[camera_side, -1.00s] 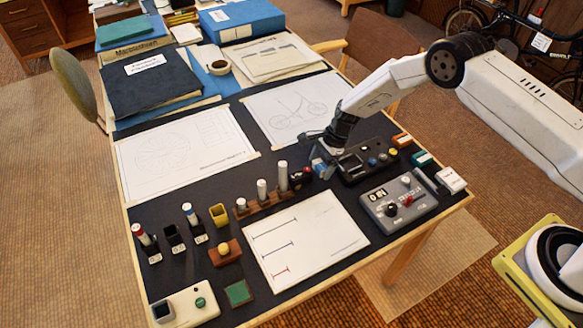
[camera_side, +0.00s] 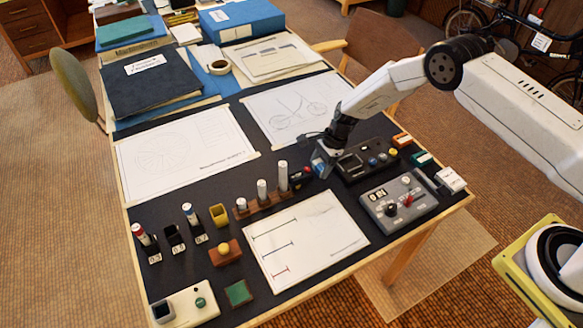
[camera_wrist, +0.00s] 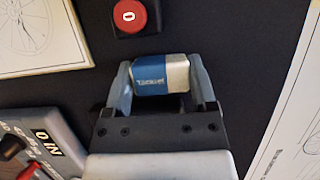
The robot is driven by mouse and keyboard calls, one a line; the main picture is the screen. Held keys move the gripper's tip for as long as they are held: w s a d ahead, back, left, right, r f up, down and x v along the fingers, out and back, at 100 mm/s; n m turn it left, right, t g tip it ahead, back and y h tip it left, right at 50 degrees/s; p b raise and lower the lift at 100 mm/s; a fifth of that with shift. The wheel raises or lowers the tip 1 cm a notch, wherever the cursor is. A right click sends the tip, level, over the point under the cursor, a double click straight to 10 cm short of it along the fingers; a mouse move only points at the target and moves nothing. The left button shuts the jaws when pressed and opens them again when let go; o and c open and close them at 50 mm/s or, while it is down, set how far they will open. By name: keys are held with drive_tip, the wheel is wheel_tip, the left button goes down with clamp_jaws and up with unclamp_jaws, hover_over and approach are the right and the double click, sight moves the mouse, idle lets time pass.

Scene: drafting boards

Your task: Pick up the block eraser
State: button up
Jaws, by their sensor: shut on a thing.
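The block eraser (camera_wrist: 160,75) is white with a blue sleeve. In the wrist view it lies between the two fingers of my gripper (camera_wrist: 161,88), with a finger against each end. My gripper is shut on it. In the side view my gripper (camera_side: 322,163) is low over the dark board, left of the dark control box, and the eraser is mostly hidden by the fingers. I cannot tell from these views whether the eraser is clear of the board.
A red button (camera_wrist: 129,15) sits just beyond the eraser. The dark control box (camera_side: 352,163) is close on the right, and a grey control box (camera_side: 398,201) stands nearer the front. A wooden rack of cylinders (camera_side: 262,201) is to the left. A drawing sheet (camera_side: 305,240) lies in front.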

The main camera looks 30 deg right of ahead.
drive_tip(key=shift+r, duration=0.1)
drive_tip(key=shift+r, duration=0.75)
drive_tip(key=s+d+r, duration=0.2)
drive_tip(key=s+r, duration=0.9)
drive_tip(key=s, duration=0.2)
drive_tip(key=shift+s+r, duration=0.15)
drive_tip(key=shift+s, duration=0.25)
drive_tip(key=shift+d, duration=0.1)
